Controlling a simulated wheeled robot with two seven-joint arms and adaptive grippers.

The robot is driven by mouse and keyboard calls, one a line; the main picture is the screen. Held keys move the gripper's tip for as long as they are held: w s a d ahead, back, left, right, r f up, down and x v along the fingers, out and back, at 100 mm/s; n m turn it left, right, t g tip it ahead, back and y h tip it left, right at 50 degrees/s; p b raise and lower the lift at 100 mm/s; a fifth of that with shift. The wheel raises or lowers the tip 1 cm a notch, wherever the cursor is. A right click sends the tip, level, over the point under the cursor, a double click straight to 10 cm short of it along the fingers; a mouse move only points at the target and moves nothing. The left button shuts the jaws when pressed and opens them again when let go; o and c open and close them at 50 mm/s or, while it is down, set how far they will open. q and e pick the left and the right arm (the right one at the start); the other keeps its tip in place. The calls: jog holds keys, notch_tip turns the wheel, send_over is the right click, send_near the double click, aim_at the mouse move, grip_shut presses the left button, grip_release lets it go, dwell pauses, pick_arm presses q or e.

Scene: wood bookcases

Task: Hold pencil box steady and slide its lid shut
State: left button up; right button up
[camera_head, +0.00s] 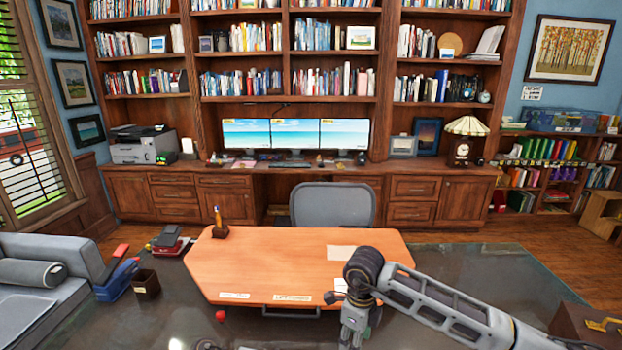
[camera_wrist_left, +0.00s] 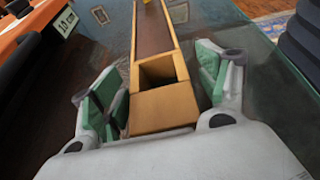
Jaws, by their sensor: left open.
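The pencil box (camera_wrist_left: 163,107), a long narrow box of light wood, runs away from my left wrist in the left wrist view. Its dark brown lid (camera_wrist_left: 152,35) covers the far part, and a dark opening shows at the near end. My left gripper (camera_wrist_left: 160,90) is open, with one green-padded finger on each side of the box's near end. Whether the pads touch it cannot be told. I cannot make out the pencil box in the head view.
The orange board (camera_head: 290,260) lies on a dark glass tabletop (camera_head: 470,262). A pen holder (camera_head: 220,230), a blue stapler-like tool (camera_head: 118,280), a brown cup (camera_head: 146,284) and a small red ball (camera_head: 220,316) are at left. A brown case (camera_head: 585,325) is at lower right.

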pick_arm(q)
jog(key=shift+a, duration=0.15)
jog(key=shift+v, duration=5.85)
